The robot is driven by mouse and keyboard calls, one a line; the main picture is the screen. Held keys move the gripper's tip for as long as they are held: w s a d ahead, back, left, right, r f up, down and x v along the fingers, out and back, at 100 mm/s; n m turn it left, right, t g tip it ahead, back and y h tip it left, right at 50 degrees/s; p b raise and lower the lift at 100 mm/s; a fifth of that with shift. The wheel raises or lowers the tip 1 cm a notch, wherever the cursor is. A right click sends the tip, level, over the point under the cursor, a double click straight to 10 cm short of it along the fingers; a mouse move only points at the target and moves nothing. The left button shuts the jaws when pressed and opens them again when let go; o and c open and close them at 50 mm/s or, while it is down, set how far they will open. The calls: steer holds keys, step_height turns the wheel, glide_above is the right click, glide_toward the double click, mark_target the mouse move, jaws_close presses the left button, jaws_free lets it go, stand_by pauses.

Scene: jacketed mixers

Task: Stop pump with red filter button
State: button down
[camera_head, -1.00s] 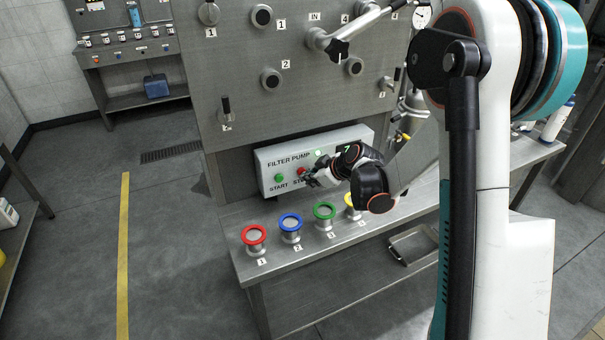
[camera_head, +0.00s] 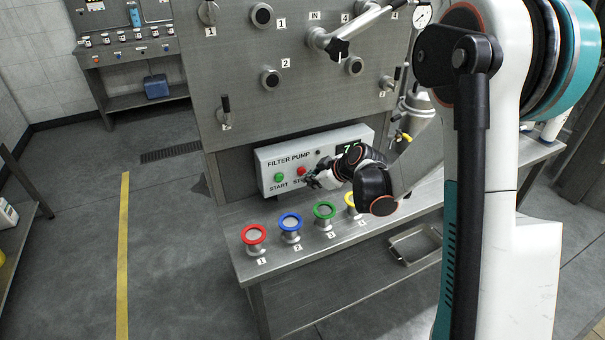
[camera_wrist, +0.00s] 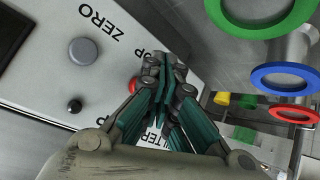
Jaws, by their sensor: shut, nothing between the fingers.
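The filter pump box (camera_head: 290,160) is a pale panel on the steel cabinet, with a green START button (camera_head: 279,177) at its left and a red STOP button (camera_head: 301,171) to the right. A small indicator lamp (camera_head: 318,152) above is dark. My gripper (camera_head: 311,182) is at the red button's lower right, its fingers closed and empty. In the wrist view my fingertips (camera_wrist: 160,68) cover part of the red button (camera_wrist: 133,85). I cannot tell whether they touch it.
Red (camera_head: 254,235), blue (camera_head: 290,222), green (camera_head: 324,210) and yellow (camera_head: 353,205) ringed ports stand on the steel bench (camera_head: 245,268) below the box. A valve lever (camera_head: 350,40) juts out above. A metal tray (camera_head: 412,246) lies on the lower shelf.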

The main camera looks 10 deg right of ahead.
steer(key=shift+s, duration=0.15)
steer(key=shift+s+d+b, duration=0.2)
steer(key=shift+s+d, duration=0.05)
steer(key=shift+s, duration=0.9)
steer(key=shift+s+d+b, duration=0.15)
steer(key=shift+s+d, duration=0.1)
steer(key=shift+s, duration=1.05)
steer(key=shift+r, duration=0.1)
